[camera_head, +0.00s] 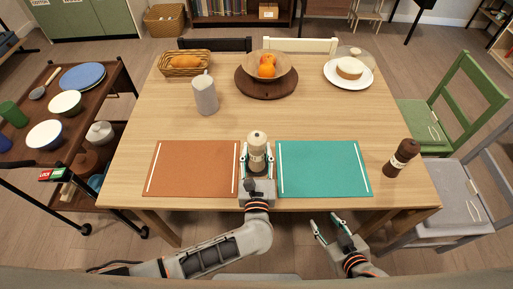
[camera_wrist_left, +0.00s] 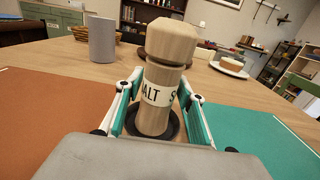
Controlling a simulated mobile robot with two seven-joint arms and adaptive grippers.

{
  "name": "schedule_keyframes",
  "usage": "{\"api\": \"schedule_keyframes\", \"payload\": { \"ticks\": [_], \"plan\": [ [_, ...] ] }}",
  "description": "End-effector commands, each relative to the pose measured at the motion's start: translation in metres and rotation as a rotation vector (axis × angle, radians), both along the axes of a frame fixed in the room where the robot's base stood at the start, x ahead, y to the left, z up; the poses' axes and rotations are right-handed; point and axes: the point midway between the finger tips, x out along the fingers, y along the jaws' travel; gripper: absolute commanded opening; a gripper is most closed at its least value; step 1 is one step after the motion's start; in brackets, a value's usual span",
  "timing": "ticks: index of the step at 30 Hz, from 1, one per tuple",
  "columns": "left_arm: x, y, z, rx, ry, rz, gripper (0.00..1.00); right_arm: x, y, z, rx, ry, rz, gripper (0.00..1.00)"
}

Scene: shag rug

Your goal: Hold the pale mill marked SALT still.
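The pale wooden mill (camera_head: 257,146) stands upright near the table's front edge, between the two placemats. In the left wrist view the mill (camera_wrist_left: 158,95) shows a white band with part of the word SALT and a dark ring at its base. My left gripper (camera_head: 257,160) has one finger on each side of the mill. Its fingers (camera_wrist_left: 160,90) look apart, with a narrow gap beside the mill's body. My right gripper (camera_head: 333,228) is open and empty, in front of the table and below its edge. A dark brown mill (camera_head: 401,158) stands at the table's right front.
An orange placemat (camera_head: 195,168) and a teal placemat (camera_head: 322,168) flank the pale mill. A grey pitcher (camera_head: 205,96), a bread basket (camera_head: 184,64), a fruit bowl (camera_head: 282,78) and a cake plate (camera_head: 349,78) stand farther back. The table's middle is clear.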

Motion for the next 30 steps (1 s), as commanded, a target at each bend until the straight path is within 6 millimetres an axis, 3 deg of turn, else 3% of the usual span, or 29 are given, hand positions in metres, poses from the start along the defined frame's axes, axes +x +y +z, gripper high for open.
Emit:
{"api": "schedule_keyframes", "payload": {
  "ticks": [1,3,5,6,7,22,23,28,30],
  "plan": [
    [-0.0001,-0.0001,0.0000,0.000,0.000,0.000,0.20,-0.0006,-0.0001,-0.0010,-0.001,0.002,0.000,0.40],
    [-0.0001,-0.0001,0.0000,0.000,0.000,0.000,0.05,-0.0011,-0.0001,-0.0019,-0.001,0.004,0.000,0.40],
    [-0.0001,-0.0001,0.0000,0.000,0.000,0.000,0.05,-0.0015,-0.0002,-0.0027,-0.001,0.005,0.000,0.40],
    [-0.0002,-0.0001,0.0000,0.000,0.000,0.000,0.41,-0.0017,-0.0002,-0.0029,-0.001,0.006,0.000,0.40],
    [-0.0002,-0.0001,0.0001,0.000,0.000,0.000,0.49,-0.0019,-0.0002,-0.0032,-0.002,0.006,0.001,0.40],
    [-0.0002,0.0000,0.0000,0.000,0.000,0.000,0.50,-0.0023,-0.0001,-0.0028,-0.002,0.006,0.001,0.40],
    [-0.0002,0.0000,0.0000,0.000,0.000,0.000,0.48,-0.0022,-0.0001,-0.0025,-0.002,0.006,0.001,0.40],
    [-0.0002,0.0000,0.0000,0.000,0.000,0.000,0.05,-0.0014,0.0001,-0.0010,0.000,0.003,0.000,0.40],
    [-0.0001,0.0000,0.0000,0.000,0.000,0.000,0.05,-0.0013,0.0000,-0.0007,0.000,0.002,0.001,0.40]
  ]
}}
